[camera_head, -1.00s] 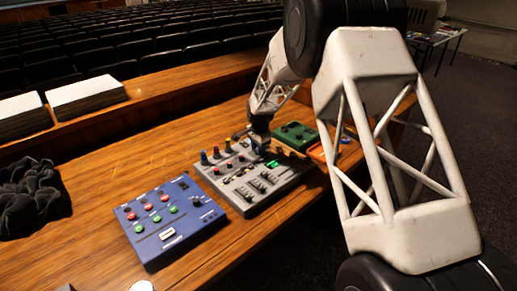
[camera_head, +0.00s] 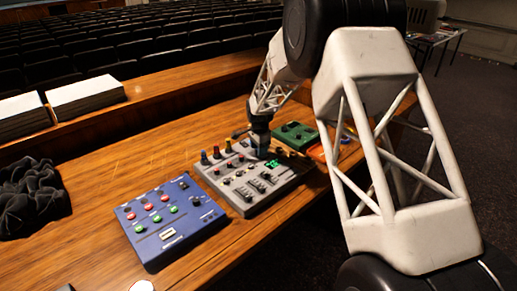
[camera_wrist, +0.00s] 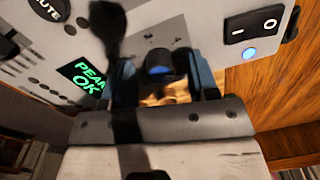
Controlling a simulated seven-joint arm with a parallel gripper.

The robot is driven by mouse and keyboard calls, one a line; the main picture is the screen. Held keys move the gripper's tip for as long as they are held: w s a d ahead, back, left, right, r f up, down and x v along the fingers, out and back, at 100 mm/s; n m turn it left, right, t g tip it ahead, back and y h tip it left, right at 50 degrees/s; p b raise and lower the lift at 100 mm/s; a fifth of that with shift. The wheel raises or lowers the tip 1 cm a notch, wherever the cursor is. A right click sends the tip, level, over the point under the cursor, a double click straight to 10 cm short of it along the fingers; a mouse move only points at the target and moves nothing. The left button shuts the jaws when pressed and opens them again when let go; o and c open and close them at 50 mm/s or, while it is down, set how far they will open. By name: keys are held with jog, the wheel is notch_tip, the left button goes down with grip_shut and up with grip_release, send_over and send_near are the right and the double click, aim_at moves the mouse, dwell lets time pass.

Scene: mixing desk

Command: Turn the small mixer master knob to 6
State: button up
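The small grey mixer (camera_head: 238,198) lies on the desk with coloured and black knobs, faders and a green display (camera_head: 272,163). My gripper (camera_wrist: 160,72) is over its far right part; in the head view its tip is mostly hidden by my own wrist. In the wrist view, a dark round knob (camera_wrist: 160,60) stands between the two blue fingers, with a gap visible on each side. The gripper looks open around it. The knob's scale and pointer setting cannot be read. A second dark knob (camera_wrist: 107,20) is up and to the left, blurred.
A power switch (camera_wrist: 253,25) and a lit blue lamp (camera_wrist: 250,54) are right of the knob. Dark cloth (camera_head: 30,200) lies at far left.

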jog(key=shift+s+d+r, duration=0.1)
jog(key=shift+s+r, duration=0.05)
jog(key=shift+r, duration=3.75)
